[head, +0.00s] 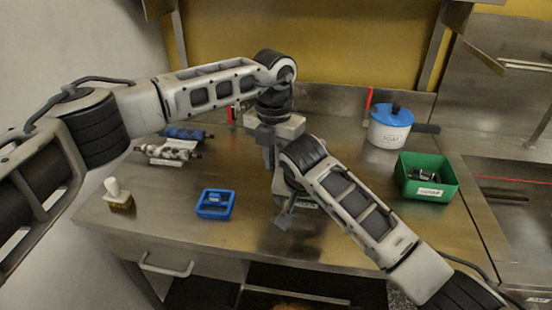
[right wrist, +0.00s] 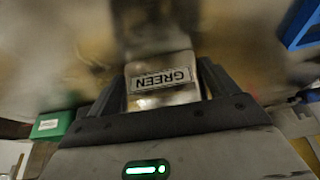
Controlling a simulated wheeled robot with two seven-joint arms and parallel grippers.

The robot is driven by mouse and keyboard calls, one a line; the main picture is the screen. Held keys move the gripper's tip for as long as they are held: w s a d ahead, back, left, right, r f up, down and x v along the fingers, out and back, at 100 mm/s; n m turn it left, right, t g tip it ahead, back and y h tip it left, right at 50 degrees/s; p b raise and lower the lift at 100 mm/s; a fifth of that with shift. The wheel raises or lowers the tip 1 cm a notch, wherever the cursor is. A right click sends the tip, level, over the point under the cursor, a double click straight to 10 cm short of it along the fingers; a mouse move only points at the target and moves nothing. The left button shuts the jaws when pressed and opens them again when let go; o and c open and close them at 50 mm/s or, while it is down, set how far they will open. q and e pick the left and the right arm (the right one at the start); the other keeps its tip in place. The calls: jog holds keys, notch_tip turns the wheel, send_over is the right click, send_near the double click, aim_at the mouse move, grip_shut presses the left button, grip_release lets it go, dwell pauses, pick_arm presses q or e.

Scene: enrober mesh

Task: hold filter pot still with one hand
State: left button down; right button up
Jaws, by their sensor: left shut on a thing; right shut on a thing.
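My right gripper (right wrist: 162,88) is shut on a pale metallic piece (right wrist: 150,99) with a label reading GREEN, seen between its fingers in the right wrist view. I cannot confirm that this piece is the filter pot. In the head view my right gripper (head: 287,208) is low over the middle of the worktop, largely covered by its own arm. My left gripper (head: 268,157) points down just behind it, shut. What it holds is hidden behind the right arm. Whether both grippers touch one thing cannot be told.
A blue tray (head: 215,214) and a brush-like white-handled item (head: 117,196) lie left on the metal worktop (head: 160,225). Rollers (head: 168,153) lie behind them. A white pot with a blue lid (head: 389,128) and a green bin (head: 428,190) stand right.

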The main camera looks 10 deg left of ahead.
pick_arm(q)
jog(key=shift+w+a+m, duration=0.25)
jog(key=shift+w+m, duration=0.1)
jog(key=shift+m, duration=2.1)
jog(key=shift+w+a+m, duration=0.2)
jog(key=shift+w+m, duration=0.2)
jog(key=shift+m, duration=2)
jog(key=shift+w+a+m, duration=0.25)
jog(key=shift+w+m, duration=0.1)
jog(key=shift+m, duration=2.1)
jog(key=shift+r, duration=0.1)
jog(key=c, duration=1.5)
grip_release()
notch_tip(320, 180, up, 12)
